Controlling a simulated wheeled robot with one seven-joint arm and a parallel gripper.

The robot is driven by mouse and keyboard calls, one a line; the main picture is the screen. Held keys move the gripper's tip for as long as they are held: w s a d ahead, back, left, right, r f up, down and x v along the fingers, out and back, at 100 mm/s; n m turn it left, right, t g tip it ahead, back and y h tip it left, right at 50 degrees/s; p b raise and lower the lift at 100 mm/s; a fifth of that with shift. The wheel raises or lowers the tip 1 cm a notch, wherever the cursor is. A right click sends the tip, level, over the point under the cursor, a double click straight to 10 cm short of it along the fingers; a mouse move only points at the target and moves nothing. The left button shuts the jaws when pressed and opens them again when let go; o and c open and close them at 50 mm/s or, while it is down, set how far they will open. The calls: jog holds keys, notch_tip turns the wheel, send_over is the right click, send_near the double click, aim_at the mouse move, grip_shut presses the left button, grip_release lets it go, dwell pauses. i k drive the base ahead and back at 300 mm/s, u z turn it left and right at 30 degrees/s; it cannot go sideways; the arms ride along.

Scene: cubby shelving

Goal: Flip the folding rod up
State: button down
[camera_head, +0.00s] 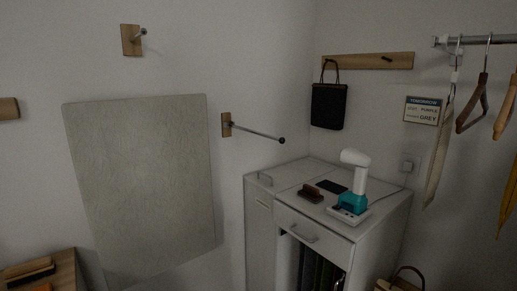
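A folding rod (258,133) is mounted on the left wall by a small wooden plate (226,124). It is a thin metal rod with a dark round tip. It sticks out from the wall, sloping slightly down to the right in the picture, and its tip shows just above and behind the white cabinet. Another wooden plate with a short metal peg (132,40) is higher on the same wall, at the upper left. My gripper is not in view, and nothing is seen touching the rod.
A white cabinet (260,222) stands below and right of the rod, with a white and teal device (354,185) on top. A pale panel (140,180) is left of the rod. A black bag (329,106) hangs behind. Hangers (473,110) hang at right. Space around the rod looks free.

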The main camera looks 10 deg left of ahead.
aim_at(282, 140)
jog(key=u, duration=0.45)
jog(key=k, duration=1.05)
jog(key=u, duration=0.4)
jog(key=i, duration=1.6)
jog(key=z, duration=0.4)
